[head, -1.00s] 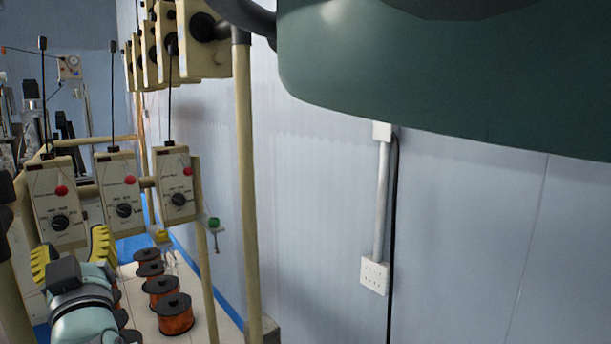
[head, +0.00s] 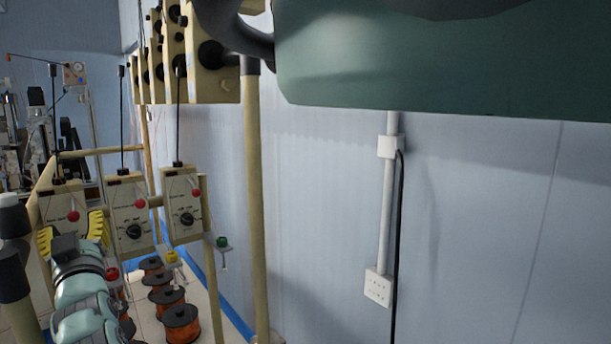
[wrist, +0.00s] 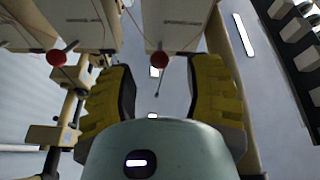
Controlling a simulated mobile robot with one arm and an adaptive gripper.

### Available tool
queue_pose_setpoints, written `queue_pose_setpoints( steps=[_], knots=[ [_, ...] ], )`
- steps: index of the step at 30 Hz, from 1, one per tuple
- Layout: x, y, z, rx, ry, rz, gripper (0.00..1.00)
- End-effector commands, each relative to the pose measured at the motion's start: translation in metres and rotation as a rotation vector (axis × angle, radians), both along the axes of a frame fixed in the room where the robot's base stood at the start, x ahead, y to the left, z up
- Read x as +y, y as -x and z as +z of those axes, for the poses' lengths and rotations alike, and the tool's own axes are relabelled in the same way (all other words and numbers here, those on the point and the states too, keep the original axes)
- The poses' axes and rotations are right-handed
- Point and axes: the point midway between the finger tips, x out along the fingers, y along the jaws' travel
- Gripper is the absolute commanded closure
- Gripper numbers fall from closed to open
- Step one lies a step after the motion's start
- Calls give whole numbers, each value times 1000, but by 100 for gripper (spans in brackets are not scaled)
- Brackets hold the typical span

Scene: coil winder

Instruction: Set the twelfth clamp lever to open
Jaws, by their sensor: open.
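Cream tension boxes hang in a row in the head view, each with a red ball knob. The left box (head: 62,200) has a red knob (head: 73,216), the middle box has another (head: 140,203), and the right box a third (head: 196,193). I cannot tell which of these, if any, is the twelfth clamp lever. My gripper (head: 72,232) is open and empty, its yellow fingers by the left box. In the wrist view, a red knob (wrist: 159,59) shows between the fingers (wrist: 161,95), apparently untouched. Another red knob (wrist: 56,57) is left of them.
Copper wire spools (head: 180,322) stand on the floor below the boxes. A cream post (head: 252,200) stands right of them. Green (head: 222,242) and yellow (head: 172,256) balls sit low on the frame. The wall (head: 470,220) on the right carries a white conduit (head: 388,210).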

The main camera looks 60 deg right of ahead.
Motion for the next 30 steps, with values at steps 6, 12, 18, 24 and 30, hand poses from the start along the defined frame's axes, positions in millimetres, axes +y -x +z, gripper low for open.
queue_pose_setpoints(
  steps=[6,12,18,24,30],
  knots=[
    [-6,-25,13,3,-2,2,49],
    [-11,-38,15,6,-3,2,49],
    [-12,-44,18,1,-2,2,49],
    [-12,-44,18,1,-2,2,49],
    [-12,-44,17,2,-2,2,56]
  ],
)
